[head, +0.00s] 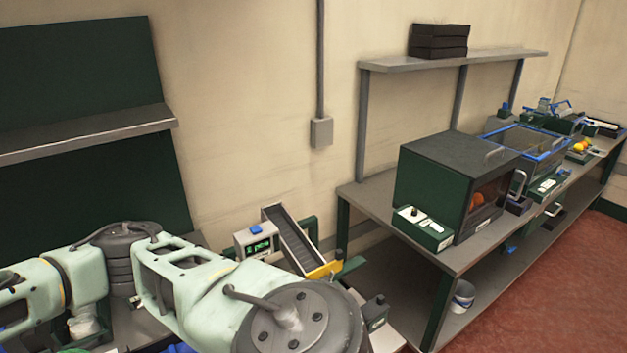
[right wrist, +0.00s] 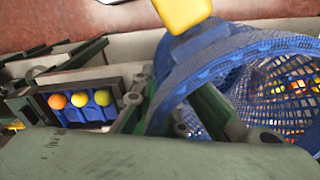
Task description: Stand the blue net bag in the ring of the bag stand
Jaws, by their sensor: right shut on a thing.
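The blue net bag (right wrist: 285,88) fills the right side of the right wrist view. Its solid blue band (right wrist: 190,78) runs between the fingers of my right gripper (right wrist: 172,108), which is shut on it. Orange and yellow specks show through the mesh; I cannot tell whether they lie inside the bag or behind it. The bag's lower part is out of frame. I cannot make out the bag stand or its ring in either view. My left gripper is in neither view.
A blue tray (right wrist: 119,111) with three coloured balls lies left of my right gripper. A yellow piece (right wrist: 183,12) is close above the band. In the head view, a sloping chute (head: 290,238) stands beside a small display box (head: 257,240); a dark green cabinet (head: 440,185) stands on the right bench.

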